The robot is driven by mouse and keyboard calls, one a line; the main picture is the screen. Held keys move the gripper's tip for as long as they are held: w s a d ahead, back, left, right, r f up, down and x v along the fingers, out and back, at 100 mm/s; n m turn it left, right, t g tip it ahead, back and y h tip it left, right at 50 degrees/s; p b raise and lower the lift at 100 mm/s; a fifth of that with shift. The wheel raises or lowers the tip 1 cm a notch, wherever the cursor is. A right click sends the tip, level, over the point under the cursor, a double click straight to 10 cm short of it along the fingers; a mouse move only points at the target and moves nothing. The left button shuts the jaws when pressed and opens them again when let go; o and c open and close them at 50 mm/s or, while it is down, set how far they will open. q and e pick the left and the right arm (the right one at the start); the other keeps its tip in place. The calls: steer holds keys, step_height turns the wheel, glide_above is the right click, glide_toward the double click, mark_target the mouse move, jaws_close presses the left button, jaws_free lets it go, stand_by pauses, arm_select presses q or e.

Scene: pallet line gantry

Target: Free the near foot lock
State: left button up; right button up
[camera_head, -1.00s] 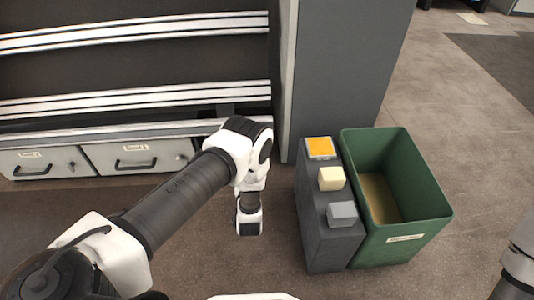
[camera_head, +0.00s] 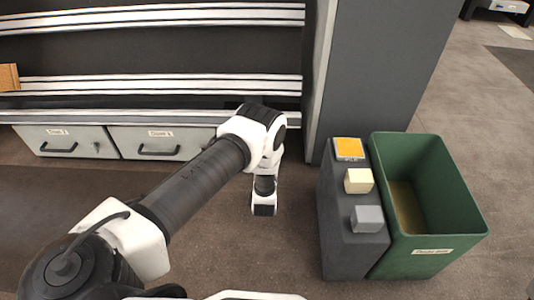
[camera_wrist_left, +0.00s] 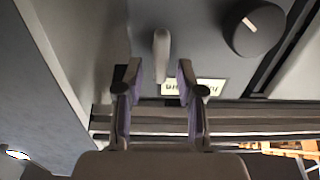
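My left gripper (camera_wrist_left: 158,78) is open in the left wrist view, with one dark finger on each side. A pale upright lever (camera_wrist_left: 161,52) stands on a dark grey panel and shows in the gap between the fingertips, with no visible grip on it. I cannot tell for sure that this lever is the near foot lock. A pale label plate (camera_wrist_left: 205,87) with upside-down lettering lies beside it. A dark round knob (camera_wrist_left: 257,27) with a light pointer is to the right. In the head view my left arm reaches toward the drawers and its fingers are hidden. My right gripper is out of view.
Grey drawers (camera_head: 66,142) sit under a dark rack with pale rails (camera_head: 150,85). A grey column (camera_head: 385,70) stands right of it. A dark pedestal (camera_head: 347,245) with an orange-topped block (camera_head: 348,148) stands beside a green bin (camera_head: 440,225). The floor between is clear.

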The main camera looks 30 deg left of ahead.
arm_select(q)
jaws_close()
steer(key=shift+m, duration=0.5)
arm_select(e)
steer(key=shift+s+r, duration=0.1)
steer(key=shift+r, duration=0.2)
arm_select(q)
steer(key=m+p, duration=0.1)
steer(key=m, duration=0.4)
steer(key=d+f+m, duration=0.1)
steer(key=m, duration=0.5)
steer(key=w+f+m+p, duration=0.1)
steer(key=m, duration=0.5)
steer(key=shift+d+p, duration=0.3)
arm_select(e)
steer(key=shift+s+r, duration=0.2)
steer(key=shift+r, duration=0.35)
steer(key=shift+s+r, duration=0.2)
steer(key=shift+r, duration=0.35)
arm_select(q)
steer(key=shift+o, duration=1)
jaws_free()
